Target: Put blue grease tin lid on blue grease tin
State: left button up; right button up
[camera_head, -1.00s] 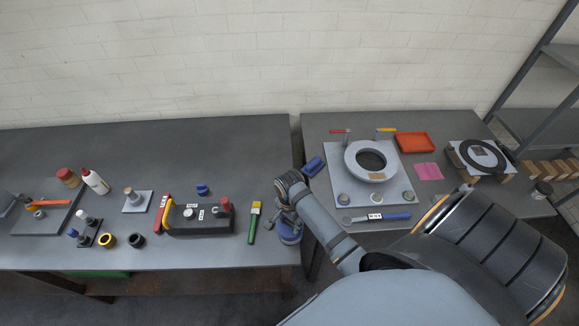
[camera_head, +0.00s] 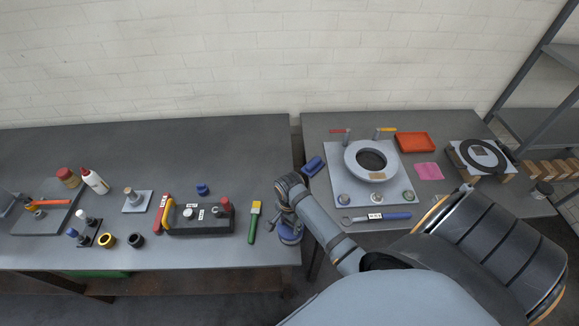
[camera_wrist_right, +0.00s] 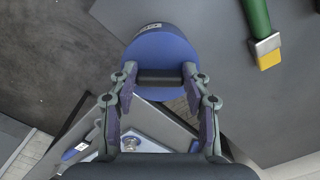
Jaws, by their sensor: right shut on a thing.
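The blue grease tin lid (camera_wrist_right: 160,55) is a round blue disc with a dark bar handle, seen from above in the right wrist view. My right gripper (camera_wrist_right: 160,80) is shut on this handle, one finger at each end. The blue grease tin (camera_head: 290,239) stands upright at the right front of the left table, directly under my right gripper (camera_head: 287,218) in the head view. I cannot tell whether the lid touches the tin. My left gripper is not in view.
A green-handled brush (camera_head: 253,223) lies just left of the tin. A dark block with a red knob (camera_head: 200,220) is further left. A gap separates the tables just right of the tin. A grey plate with a ring (camera_head: 335,185) is on the right table.

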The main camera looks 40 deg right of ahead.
jog(key=shift+f, duration=0.1)
jog(key=o, duration=1.2)
notch_tip(320, 180, up, 12)
